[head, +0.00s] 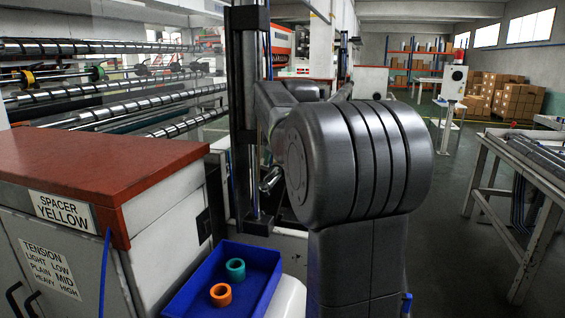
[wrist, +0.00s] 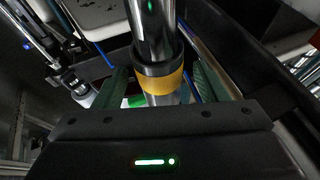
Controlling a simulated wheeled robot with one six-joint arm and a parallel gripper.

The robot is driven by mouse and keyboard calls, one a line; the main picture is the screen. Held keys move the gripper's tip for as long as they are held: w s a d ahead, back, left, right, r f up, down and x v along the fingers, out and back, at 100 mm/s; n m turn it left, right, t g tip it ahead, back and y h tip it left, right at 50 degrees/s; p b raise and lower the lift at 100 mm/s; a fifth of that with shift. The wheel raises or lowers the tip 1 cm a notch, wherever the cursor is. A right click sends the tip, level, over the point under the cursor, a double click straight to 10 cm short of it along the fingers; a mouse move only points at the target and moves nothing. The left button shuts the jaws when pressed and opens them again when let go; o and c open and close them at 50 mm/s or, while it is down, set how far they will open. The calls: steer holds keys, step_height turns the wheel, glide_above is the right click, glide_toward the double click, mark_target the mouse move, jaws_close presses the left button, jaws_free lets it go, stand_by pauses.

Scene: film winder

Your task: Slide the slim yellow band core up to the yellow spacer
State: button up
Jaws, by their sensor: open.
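A dark core with a yellow band (wrist: 163,82) sits around a chrome shaft (wrist: 152,28) in the wrist view. My gripper (wrist: 160,90) is open, with one green-padded finger on each side of the banded core. A gap shows at the left finger; contact on the right is hard to tell. In the head view my own arm hides the gripper and this core. A yellow-orange ring (head: 26,79) sits on a shaft at the far left; I cannot tell whether it is the yellow spacer.
A sign (head: 62,211) reads "SPACER YELLOW" on the red-topped cabinet (head: 95,165). A blue tray (head: 262,258) holds a teal core (head: 235,269) and an orange core (head: 221,294). Several chrome rollers (head: 150,93) run behind the cabinet. A bench (head: 540,165) stands at the right; floor between is clear.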

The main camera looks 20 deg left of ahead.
steer(key=b+v, duration=0.1)
steer(key=v, duration=1.3)
steer(key=shift+f, duration=0.15)
steer(key=p+x, duration=0.1)
steer(key=x, duration=1.2)
steer(key=shift+w+a+f, duration=0.1)
steer(key=shift+a+f, duration=0.05)
steer(key=shift+f, duration=0.15)
steer(key=shift+s, duration=0.35)
steer(key=shift+w, duration=0.1)
